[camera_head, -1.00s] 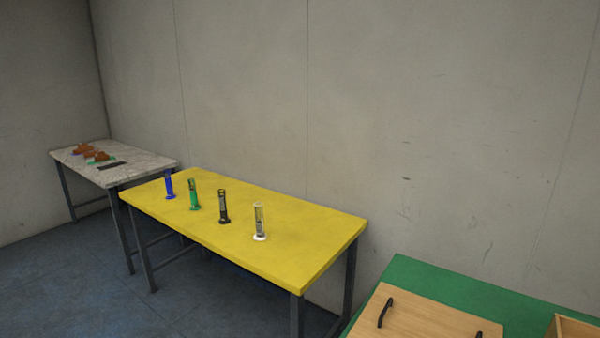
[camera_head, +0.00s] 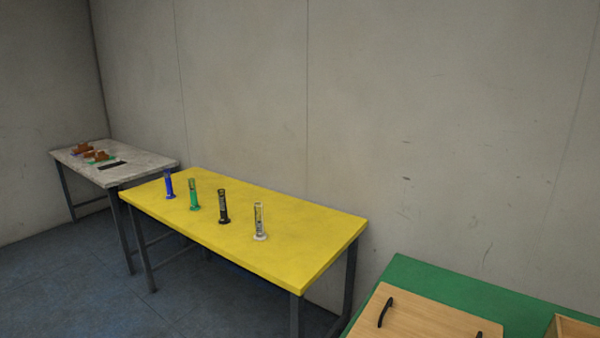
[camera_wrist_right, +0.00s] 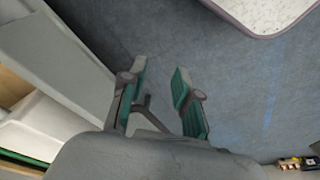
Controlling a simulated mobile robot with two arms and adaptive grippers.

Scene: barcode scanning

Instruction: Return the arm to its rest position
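My right gripper (camera_wrist_right: 158,88) shows in the right wrist view. Its two green-padded fingers are apart, with only blue-grey floor between them, so it is open and empty. No gripper or arm shows in the head view, and my left gripper is in neither view.
A yellow table (camera_head: 300,240) holds blue (camera_head: 169,185), green (camera_head: 194,195), black (camera_head: 223,207) and white-based (camera_head: 260,222) cylinders, all upright. A pale table (camera_head: 140,163) with small brown items stands behind left. A green table (camera_head: 420,275) bears a wooden board (camera_head: 430,318) with black handles.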

